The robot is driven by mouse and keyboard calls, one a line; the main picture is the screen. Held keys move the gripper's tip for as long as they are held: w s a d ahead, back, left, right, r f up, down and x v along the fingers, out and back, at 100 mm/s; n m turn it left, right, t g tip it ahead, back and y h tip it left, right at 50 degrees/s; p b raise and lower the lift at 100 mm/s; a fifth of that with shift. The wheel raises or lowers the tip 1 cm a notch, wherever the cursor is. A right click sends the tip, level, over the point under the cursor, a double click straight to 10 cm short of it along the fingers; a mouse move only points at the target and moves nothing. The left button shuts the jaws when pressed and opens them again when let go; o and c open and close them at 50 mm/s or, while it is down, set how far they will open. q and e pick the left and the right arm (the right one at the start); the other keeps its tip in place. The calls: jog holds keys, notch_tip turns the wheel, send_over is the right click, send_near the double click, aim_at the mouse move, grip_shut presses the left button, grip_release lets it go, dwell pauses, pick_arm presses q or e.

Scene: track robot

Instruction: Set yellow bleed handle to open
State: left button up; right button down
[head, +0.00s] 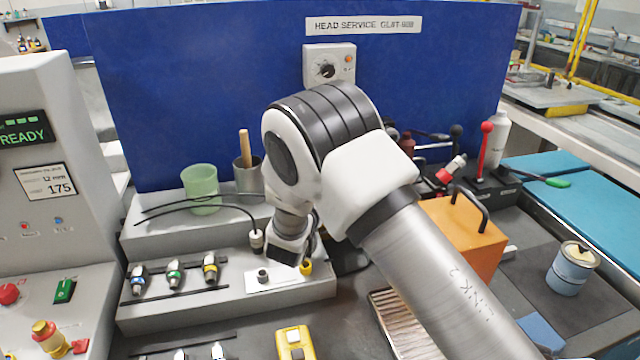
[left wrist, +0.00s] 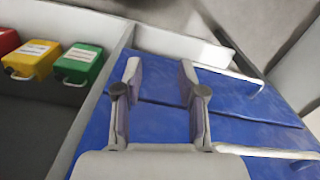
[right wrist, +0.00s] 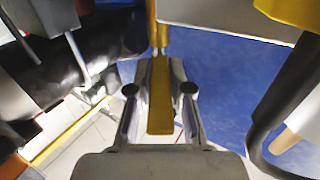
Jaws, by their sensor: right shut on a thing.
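The yellow bleed handle (right wrist: 160,95) is a flat yellow bar in the right wrist view, running lengthwise between the two fingers of my right gripper (right wrist: 161,75). The gripper is shut on it, with a finger along each side. In the head view my right arm reaches in from the right and hides most of this spot; a small yellow end (head: 306,267) shows beside the gripper, above the grey step. I cannot read the handle's setting. My left gripper (left wrist: 160,72) is open and empty above a blue surface; it is outside the head view.
Several coloured fittings (head: 174,272) lie on the grey step (head: 225,300) left of my right gripper. A green cup (head: 200,185) stands behind. An orange box (head: 465,235) with a black handle stands to the right, near my arm.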

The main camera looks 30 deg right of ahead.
jog(key=c, duration=1.1)
grip_release()
jog(key=shift+o, duration=0.2)
notch_tip(320, 180, up, 10)
jog(key=shift+f, duration=0.1)
jog(key=shift+c, duration=0.4)
